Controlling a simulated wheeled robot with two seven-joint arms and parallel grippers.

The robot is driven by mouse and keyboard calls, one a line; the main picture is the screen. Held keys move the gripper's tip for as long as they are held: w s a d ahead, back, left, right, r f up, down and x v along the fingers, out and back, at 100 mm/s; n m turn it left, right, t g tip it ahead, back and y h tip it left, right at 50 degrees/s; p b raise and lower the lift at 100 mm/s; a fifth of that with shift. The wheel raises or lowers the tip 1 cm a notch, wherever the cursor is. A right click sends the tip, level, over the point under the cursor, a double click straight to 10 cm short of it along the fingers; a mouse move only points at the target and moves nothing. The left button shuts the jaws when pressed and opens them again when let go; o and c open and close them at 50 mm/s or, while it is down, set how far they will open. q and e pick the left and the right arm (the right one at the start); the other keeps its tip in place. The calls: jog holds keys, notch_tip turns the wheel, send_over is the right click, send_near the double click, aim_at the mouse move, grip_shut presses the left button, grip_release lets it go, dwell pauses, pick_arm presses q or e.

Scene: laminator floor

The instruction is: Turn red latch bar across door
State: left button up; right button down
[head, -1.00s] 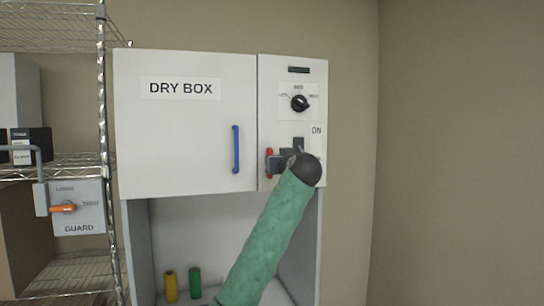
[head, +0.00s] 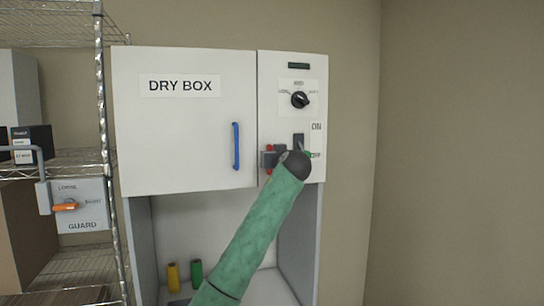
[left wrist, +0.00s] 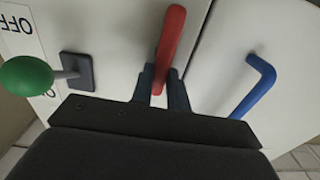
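The red latch bar (head: 269,147) stands upright on the control panel, just right of the door seam. It also shows in the left wrist view (left wrist: 169,38), slightly tilted there. My left gripper (head: 269,159) is at the bar, hiding its middle in the head view. In the left wrist view its two fingers (left wrist: 161,77) lie on either side of the bar and appear closed onto it. The white door (head: 185,130), labelled DRY BOX, is closed, with a blue handle (head: 236,146). My right gripper is in neither view.
A green-knobbed lever (left wrist: 27,76) by the ON/OFF label sits close beside my left gripper. A black dial (head: 300,99) is above. Yellow (head: 173,277) and green (head: 196,271) cylinders stand in the open bay below. A wire shelf (head: 104,130) is at left.

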pick_arm(q)
grip_shut()
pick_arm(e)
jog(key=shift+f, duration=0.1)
